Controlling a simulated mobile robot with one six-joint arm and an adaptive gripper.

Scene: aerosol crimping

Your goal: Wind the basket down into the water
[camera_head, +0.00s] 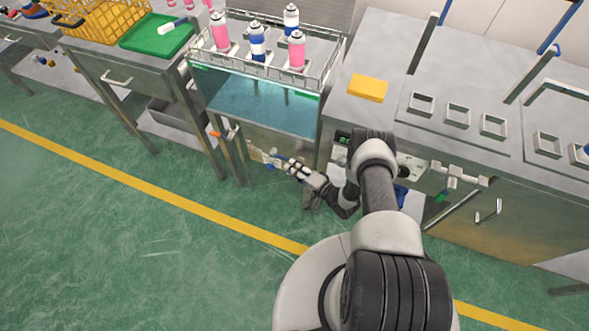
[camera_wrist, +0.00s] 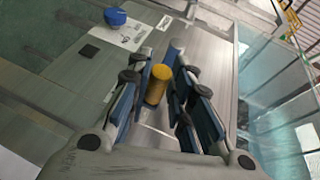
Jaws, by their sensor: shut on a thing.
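The wire basket (camera_head: 331,72) stands above the tank, holding several upright aerosol cans, pink (camera_head: 220,32) and blue-and-white (camera_head: 257,42). The teal water (camera_head: 262,103) shows below and in front of it, and the basket appears clear of the water. My gripper (camera_head: 288,164) is low at the tank's front. In the wrist view, my gripper (camera_wrist: 157,88) is shut on a yellow cylindrical handle (camera_wrist: 157,84), with blue finger pads on both sides. The crank arm behind the handle is mostly hidden.
Right is a metal bench with a yellow block (camera_head: 368,88). The green floor (camera_head: 130,235) in front is clear.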

